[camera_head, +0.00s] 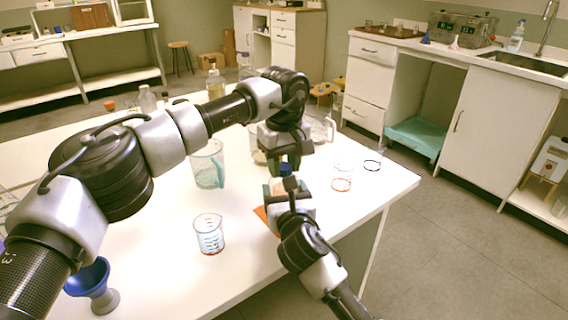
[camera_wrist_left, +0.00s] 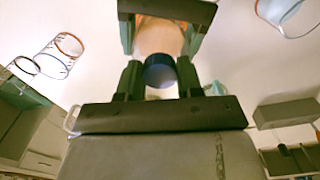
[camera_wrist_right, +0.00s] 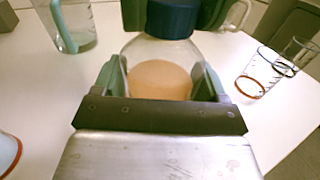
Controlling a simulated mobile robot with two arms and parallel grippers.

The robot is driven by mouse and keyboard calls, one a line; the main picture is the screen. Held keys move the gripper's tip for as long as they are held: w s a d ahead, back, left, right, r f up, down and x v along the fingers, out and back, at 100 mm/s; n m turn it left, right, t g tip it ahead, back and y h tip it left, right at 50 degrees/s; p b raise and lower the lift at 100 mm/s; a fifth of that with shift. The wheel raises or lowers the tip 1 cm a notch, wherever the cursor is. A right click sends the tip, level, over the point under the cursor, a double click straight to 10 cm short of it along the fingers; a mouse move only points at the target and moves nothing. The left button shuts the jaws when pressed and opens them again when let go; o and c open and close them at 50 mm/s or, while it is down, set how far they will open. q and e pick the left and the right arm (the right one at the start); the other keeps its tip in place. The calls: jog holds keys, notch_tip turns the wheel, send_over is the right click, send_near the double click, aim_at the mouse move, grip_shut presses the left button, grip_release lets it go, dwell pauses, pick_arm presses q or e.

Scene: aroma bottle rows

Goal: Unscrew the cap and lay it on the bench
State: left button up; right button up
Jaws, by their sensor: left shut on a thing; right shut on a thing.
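A clear bottle with orange-tan contents (camera_wrist_right: 160,80) and a dark blue cap (camera_wrist_right: 171,18) stands upright near the bench's right front part. My right gripper (camera_wrist_right: 160,85) is shut on the bottle's body, one finger on each side. My left gripper (camera_wrist_left: 160,75) comes from above and is shut on the blue cap (camera_wrist_left: 160,71). In the head view the cap (camera_head: 285,169) shows between my left gripper (camera_head: 284,165) and my right gripper (camera_head: 290,190). The cap sits at the bottle's neck; whether it is loose I cannot tell. The white bench (camera_head: 250,275) is beneath.
Glass beakers (camera_head: 342,178) stand to the right. A blue funnel (camera_head: 90,278) is front left. The front middle of the bench is bare.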

pick_arm(q)
jog(key=n, duration=1.1)
jog(key=shift+n, duration=0.4)
jog(key=n, duration=0.5)
jog(key=shift+n, duration=0.3)
jog(key=n, duration=0.5)
jog(key=shift+n, duration=0.4)
jog(key=n, duration=0.5)
jog(key=shift+n, duration=0.3)
jog(key=n, duration=0.5)
jog(key=shift+r+n, duration=0.1)
jog(key=shift+n, duration=0.3)
jog(key=n, duration=0.5)
jog(key=shift+n, duration=0.4)
jog(key=n, duration=0.6)
jog(key=shift+n, duration=0.3)
